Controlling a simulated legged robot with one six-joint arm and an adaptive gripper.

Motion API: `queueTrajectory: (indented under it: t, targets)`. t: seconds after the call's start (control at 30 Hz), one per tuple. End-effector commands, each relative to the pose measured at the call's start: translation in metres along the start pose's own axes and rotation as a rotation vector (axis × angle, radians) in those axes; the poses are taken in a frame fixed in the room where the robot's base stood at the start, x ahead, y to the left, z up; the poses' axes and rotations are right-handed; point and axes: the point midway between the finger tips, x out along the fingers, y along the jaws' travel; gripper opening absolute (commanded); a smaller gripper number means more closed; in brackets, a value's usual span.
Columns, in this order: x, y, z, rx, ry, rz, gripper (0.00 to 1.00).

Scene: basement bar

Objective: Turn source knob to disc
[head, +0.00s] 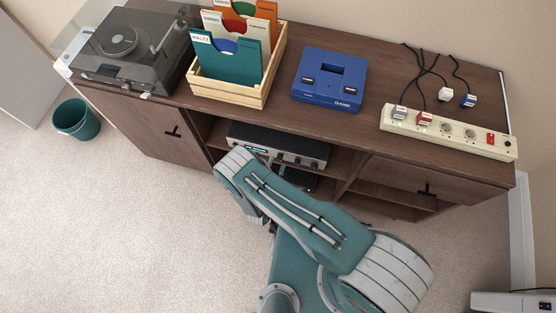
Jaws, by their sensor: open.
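A silver-fronted receiver (290,138) with a dark top sits in the open middle bay of the wooden cabinet. Its front panel has a lit display (256,149) at the left and several small knobs toward the right. The knobs and their labels are too small to read, so I cannot tell which one is the source knob or where it points. My teal and white arm crosses in front of the bay and covers the lower left of the receiver.
On the cabinet top (390,85) stand a turntable (125,45), a wooden record crate (235,92), a blue console (330,78) and a power strip (450,132) with plugs and cables. A teal bin (76,120) stands at left. Carpet (130,220) is clear at lower left.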

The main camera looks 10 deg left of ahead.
Motion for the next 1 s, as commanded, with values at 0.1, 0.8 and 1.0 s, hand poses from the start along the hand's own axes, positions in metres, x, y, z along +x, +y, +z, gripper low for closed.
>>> queueTrajectory:
  t: [0.1,0.8,1.0]
  targets:
    - [0.012,0.0,-0.001,0.001,0.001,0.001,0.66]
    - [0.016,0.0,0.0,-0.001,-0.001,0.001,0.0]
    - [0.016,0.001,0.0,-0.023,0.0,0.001,0.0]
